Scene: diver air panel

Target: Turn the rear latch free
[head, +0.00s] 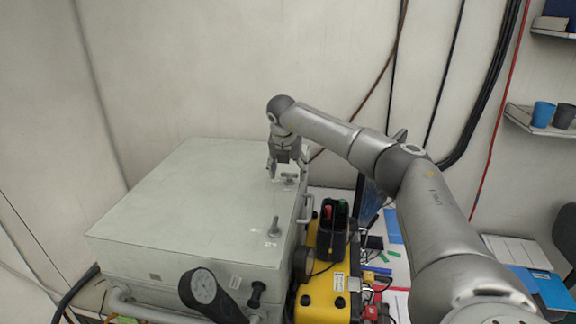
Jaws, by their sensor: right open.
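A large pale grey-green box (180,210) with a flat lid fills the left middle of the head view. The rear latch (289,181) is a small grey fitting on the lid near its far right corner. A second latch (274,227) stands on the lid closer to me, by the right edge. My right gripper (285,168) is open and points down at the rear latch, its fingers close around or just above it. I cannot tell whether they touch it. The gripper partly hides the latch.
A yellow case (325,290) with a black holder (333,229) stands right of the box. Papers and blue folders lie further right. Shelves with cups (543,113) are at the upper right. Cables run down the back wall.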

